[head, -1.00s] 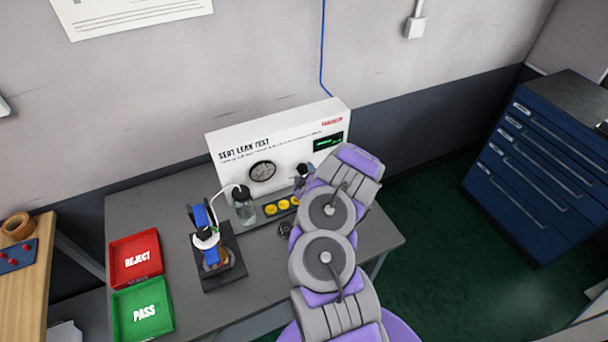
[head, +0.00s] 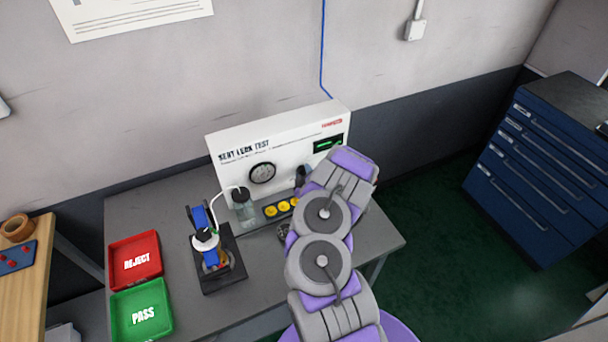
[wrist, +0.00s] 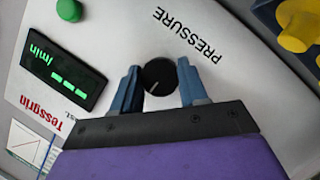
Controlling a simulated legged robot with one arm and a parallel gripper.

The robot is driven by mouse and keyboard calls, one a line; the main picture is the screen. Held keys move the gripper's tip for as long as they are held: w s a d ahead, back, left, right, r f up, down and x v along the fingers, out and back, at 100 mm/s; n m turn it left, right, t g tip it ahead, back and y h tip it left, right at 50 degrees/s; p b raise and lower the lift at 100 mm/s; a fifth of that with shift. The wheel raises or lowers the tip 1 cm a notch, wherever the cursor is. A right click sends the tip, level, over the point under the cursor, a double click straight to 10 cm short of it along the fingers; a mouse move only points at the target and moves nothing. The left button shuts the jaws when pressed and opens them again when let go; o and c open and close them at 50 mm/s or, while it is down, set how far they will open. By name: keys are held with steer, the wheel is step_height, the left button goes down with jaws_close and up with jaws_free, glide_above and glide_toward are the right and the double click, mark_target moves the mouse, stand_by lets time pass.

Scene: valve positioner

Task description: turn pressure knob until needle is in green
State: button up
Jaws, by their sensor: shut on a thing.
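The black pressure knob (wrist: 159,77) sits on the white panel between the two fingers of my gripper (wrist: 160,86), in the wrist view. The fingers are shut on it from both sides, and the knob's pale pointer mark shows. The word PRESSURE is printed beside it, upside down in this view. In the head view, the dial gauge (head: 262,173) is on the front of the white SEAT LEAK TEST panel (head: 285,140); its needle is too small to read, and I cannot make out a green band. My arm hides the knob there.
A green display (wrist: 62,76) and a green button (wrist: 69,10) are on the panel. Red (head: 136,258) and green (head: 142,310) trays lie at left.

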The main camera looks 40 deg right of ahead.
steer(key=shift+c, duration=1.1)
